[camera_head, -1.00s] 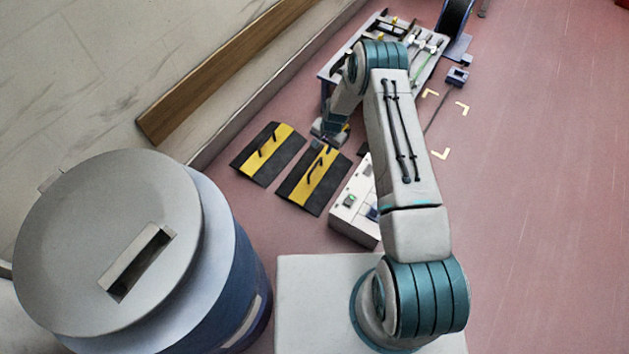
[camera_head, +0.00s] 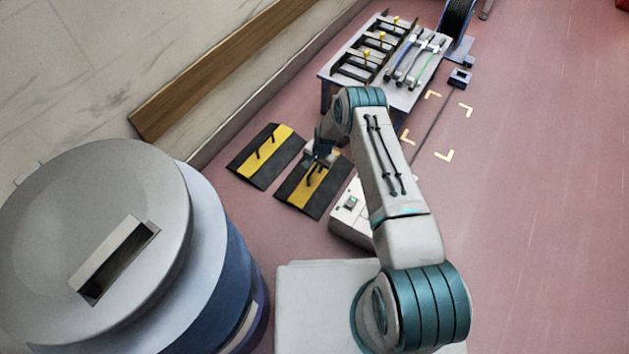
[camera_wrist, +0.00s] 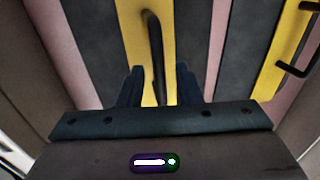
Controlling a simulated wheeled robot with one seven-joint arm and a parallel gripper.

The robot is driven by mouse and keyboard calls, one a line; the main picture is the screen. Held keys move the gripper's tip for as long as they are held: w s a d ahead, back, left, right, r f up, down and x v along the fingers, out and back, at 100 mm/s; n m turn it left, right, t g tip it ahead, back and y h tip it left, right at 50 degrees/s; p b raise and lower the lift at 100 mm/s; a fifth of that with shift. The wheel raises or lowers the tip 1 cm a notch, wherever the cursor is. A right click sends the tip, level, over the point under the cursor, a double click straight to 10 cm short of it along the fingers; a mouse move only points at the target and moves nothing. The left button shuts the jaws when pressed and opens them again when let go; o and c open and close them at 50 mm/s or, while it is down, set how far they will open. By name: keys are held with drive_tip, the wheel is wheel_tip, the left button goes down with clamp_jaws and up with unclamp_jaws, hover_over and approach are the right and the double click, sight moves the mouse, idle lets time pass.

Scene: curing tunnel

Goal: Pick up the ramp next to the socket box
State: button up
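The ramp next to the socket box (camera_head: 299,192) is a black slab with a yellow band and a dark bar handle, flat on the floor. The white socket box (camera_head: 350,212) stands at its right, partly hidden by my arm. My gripper (camera_head: 315,164) is over the far part of this ramp. In the wrist view the ramp (camera_wrist: 91,42) fills the middle. The two fingers of my gripper (camera_wrist: 159,85) are apart, with the handle (camera_wrist: 155,50) showing between them. I cannot tell whether they touch it.
A second, similar ramp (camera_head: 252,165) lies to the left, with a narrow floor gap between; it also shows in the wrist view (camera_wrist: 243,45). A large blue-and-grey drum (camera_head: 228,270) stands at front left. A rack table (camera_head: 335,80) stands behind. The right floor is mostly open.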

wheel_tip(320, 180, down, 2)
drive_tip(key=shift+w+a, duration=0.1)
drive_tip(key=shift+a, duration=0.05)
drive_tip(key=shift+c, duration=0.3)
clamp_jaws()
drive_tip(key=shift+r, duration=0.1)
idle(0.9)
drive_tip(key=shift+w+r, duration=0.15)
